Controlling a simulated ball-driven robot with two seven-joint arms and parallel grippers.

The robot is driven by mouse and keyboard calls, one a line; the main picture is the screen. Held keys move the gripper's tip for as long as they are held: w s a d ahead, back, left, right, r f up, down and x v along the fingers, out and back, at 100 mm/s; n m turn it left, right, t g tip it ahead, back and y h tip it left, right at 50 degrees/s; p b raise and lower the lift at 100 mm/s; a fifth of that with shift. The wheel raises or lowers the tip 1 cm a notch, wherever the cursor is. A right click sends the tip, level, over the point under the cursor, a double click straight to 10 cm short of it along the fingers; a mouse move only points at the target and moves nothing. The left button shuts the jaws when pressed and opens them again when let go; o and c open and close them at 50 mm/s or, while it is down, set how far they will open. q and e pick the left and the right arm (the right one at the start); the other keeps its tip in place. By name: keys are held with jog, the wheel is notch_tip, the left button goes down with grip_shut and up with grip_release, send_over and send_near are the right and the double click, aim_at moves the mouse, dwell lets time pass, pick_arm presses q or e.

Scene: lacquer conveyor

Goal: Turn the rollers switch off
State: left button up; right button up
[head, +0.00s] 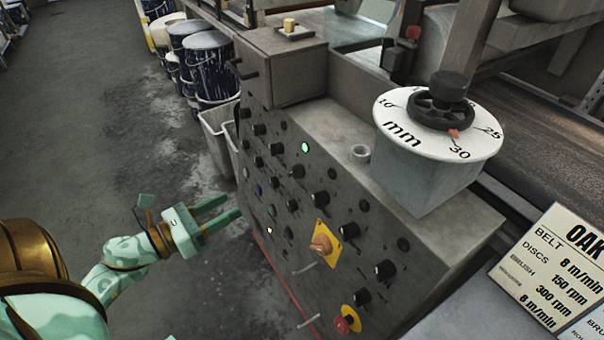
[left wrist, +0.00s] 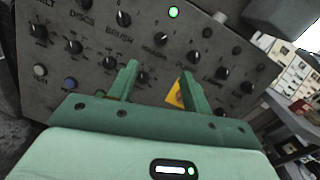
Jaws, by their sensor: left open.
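The switch panel (head: 285,205) is the sloping grey front of the machine, with several black rotary knobs. In the left wrist view a knob (left wrist: 160,40) stands over a blurred label that seems to read ROLLERS, right of the BRUSH knob (left wrist: 123,18).
A yellow plate with an orange knob (head: 321,245) and a red button (head: 345,322) sit low on the panel. A dial with a handwheel (head: 440,105) stands on top. Bins (head: 217,135) and paint drums (head: 210,65) stand behind left. The floor at left is clear.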

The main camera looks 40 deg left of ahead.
pick_arm(q)
jog(key=m, duration=0.1)
send_near(290, 174)
jog(key=b+x, duration=0.1)
jog(key=x, duration=0.7)
jog(key=shift+w+d, duration=0.2)
jog(key=shift+w, duration=0.3)
pick_arm(e)
jog(key=shift+w+d+f, duration=0.2)
jog(key=shift+d+f, duration=0.15)
jog(key=shift+d, duration=0.1)
jog(key=shift+s, duration=0.1)
pick_arm(q)
jog(key=shift+c, duration=0.7)
jog(key=c, duration=0.8)
